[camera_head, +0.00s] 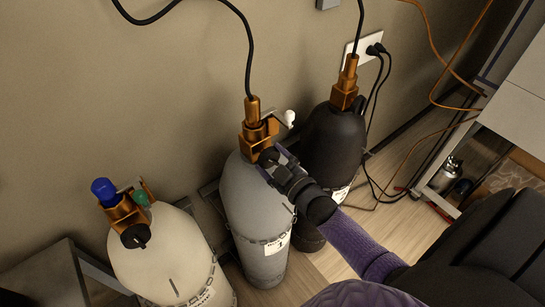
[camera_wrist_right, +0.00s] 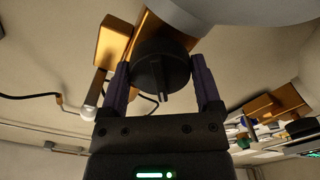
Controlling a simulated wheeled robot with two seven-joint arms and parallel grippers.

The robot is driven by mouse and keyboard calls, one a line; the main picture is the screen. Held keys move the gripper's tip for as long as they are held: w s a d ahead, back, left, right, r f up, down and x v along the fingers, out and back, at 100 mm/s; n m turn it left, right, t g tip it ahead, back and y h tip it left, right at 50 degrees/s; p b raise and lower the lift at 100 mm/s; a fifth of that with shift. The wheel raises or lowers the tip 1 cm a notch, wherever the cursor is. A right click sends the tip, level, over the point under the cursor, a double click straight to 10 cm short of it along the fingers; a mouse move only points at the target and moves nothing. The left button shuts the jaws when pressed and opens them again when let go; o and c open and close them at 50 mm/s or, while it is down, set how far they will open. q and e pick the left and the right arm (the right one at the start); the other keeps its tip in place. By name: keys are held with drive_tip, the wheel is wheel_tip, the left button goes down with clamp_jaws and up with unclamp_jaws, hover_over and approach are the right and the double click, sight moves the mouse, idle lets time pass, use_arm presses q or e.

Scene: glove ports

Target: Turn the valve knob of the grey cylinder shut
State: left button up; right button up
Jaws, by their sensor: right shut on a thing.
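The grey cylinder (camera_head: 258,205) stands in the middle of the head view, with a brass valve (camera_head: 257,132) on top and a black hose rising from it. My right gripper (camera_head: 270,157) comes in from the lower right and is at the front of this valve. In the right wrist view the round black valve knob (camera_wrist_right: 162,72) sits between the two fingers of my right gripper (camera_wrist_right: 163,88). The fingers are shut on the knob, one on each side. In the head view the gripper hides the knob. My left gripper is not in view.
A black cylinder (camera_head: 333,145) stands just right of the grey one, close to my right gripper. A cream cylinder (camera_head: 165,255) with a blue cap stands at the left. The wall (camera_head: 90,60) is behind them. Cables hang at the right near a shelf unit (camera_head: 462,150).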

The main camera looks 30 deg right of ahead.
drive_tip(key=shift+m, duration=1)
drive_tip(key=m+p, duration=0.1)
drive_tip(key=m, duration=0.2)
drive_tip(key=shift+m, duration=0.7)
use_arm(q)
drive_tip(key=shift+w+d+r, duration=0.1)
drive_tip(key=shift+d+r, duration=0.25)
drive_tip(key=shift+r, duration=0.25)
use_arm(e)
drive_tip(key=shift+m, duration=0.3)
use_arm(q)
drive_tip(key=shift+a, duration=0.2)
